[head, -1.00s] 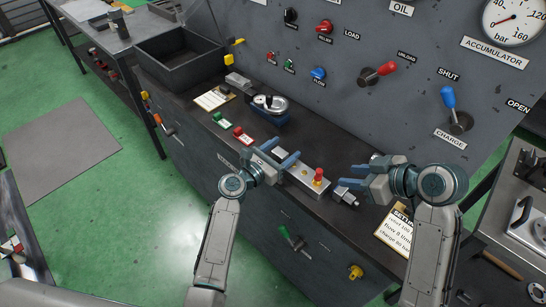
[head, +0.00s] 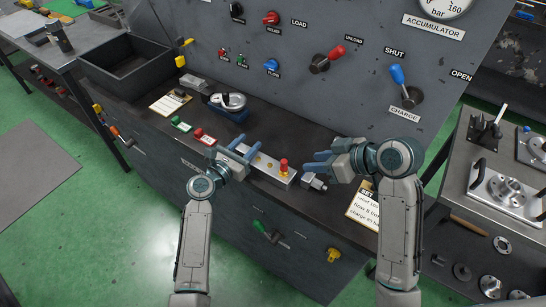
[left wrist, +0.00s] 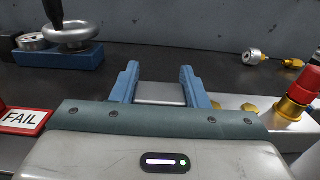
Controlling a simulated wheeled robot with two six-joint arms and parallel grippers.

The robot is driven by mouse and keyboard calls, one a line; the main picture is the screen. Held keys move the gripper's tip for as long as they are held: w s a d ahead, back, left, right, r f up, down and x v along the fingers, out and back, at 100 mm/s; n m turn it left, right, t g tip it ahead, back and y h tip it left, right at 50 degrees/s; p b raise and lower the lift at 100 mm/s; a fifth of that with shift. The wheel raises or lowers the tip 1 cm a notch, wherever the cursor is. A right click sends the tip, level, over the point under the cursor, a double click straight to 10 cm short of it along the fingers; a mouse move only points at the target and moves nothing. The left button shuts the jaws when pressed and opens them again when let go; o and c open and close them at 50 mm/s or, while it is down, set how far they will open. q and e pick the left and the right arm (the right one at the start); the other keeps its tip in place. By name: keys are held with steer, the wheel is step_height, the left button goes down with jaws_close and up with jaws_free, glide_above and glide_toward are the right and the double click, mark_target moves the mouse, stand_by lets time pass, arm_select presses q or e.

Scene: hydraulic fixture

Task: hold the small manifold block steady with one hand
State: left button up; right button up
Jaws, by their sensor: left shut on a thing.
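The small manifold block (head: 268,174) is a silver bar with brass ports and a red knob (head: 283,166) near its right end. It lies along the front edge of the dark bench. My left gripper (head: 247,151) is shut on the block at its left end. In the left wrist view, the blue fingers of this gripper (left wrist: 160,76) stand on both sides of the silver block (left wrist: 160,92). My right gripper (head: 315,162) is open and looks empty, just behind and above a silver fitting (head: 315,182) at the block's right. Its fingers partly overlap each other in view.
Green and red tags (head: 204,135) and a round gauge on a blue base (head: 229,105) lie left of the block. A paper card (head: 362,206) lies at the right. The panel with levers (head: 330,60) rises behind. A black bin (head: 140,68) stands at the far left.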

steer(key=shift+w+a+f+m+h, duration=0.1)
steer(key=shift+w+a+f+m, duration=0.75)
steer(key=shift+m, duration=4.85)
steer(key=shift+w+a+f+m+h, duration=0.1)
steer(key=shift+w+a+f+m, duration=0.8)
steer(key=shift+m, duration=4.8)
steer(key=shift+w+a+f+m+h, duration=0.1)
steer(key=shift+w+a+f+m, duration=0.75)
steer(key=shift+m, duration=4.85)
steer(key=shift+s+a+f, duration=0.4)
steer(key=shift+s, duration=0.05)
steer(key=shift+c, duration=0.2)
jaws_close()
